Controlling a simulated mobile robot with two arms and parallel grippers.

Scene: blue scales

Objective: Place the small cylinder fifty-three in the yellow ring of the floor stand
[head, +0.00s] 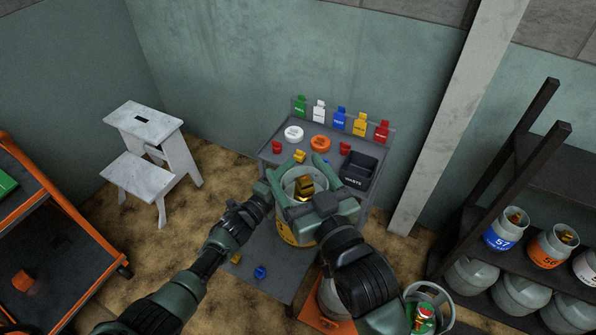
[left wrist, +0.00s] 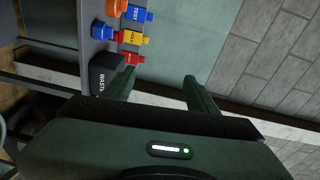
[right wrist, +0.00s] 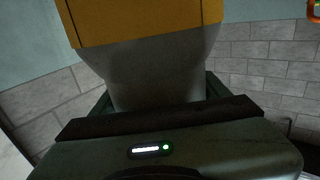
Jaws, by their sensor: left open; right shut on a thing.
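The small cylinder has a grey collar (head: 289,178), a brass valve and a yellow band (head: 286,236). It also shows close up in the right wrist view (right wrist: 155,75). Its number is not readable. My right gripper (head: 296,172) is shut on it, with fingers on either side of the collar, in front of the grey bench. My left gripper (head: 264,190) is beside it on the left; its two parted fingers show empty in the left wrist view (left wrist: 162,90). I cannot make out the floor stand's yellow ring.
The bench (head: 270,152) bears coloured tags, rings and a black waste bin (head: 360,171). A rack with cylinders (head: 505,238) stands right. An orange base (head: 312,312) and a cylinder with a green-red valve (head: 425,320) are low down. A step stool (head: 145,135) and orange cart (head: 60,190) are left.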

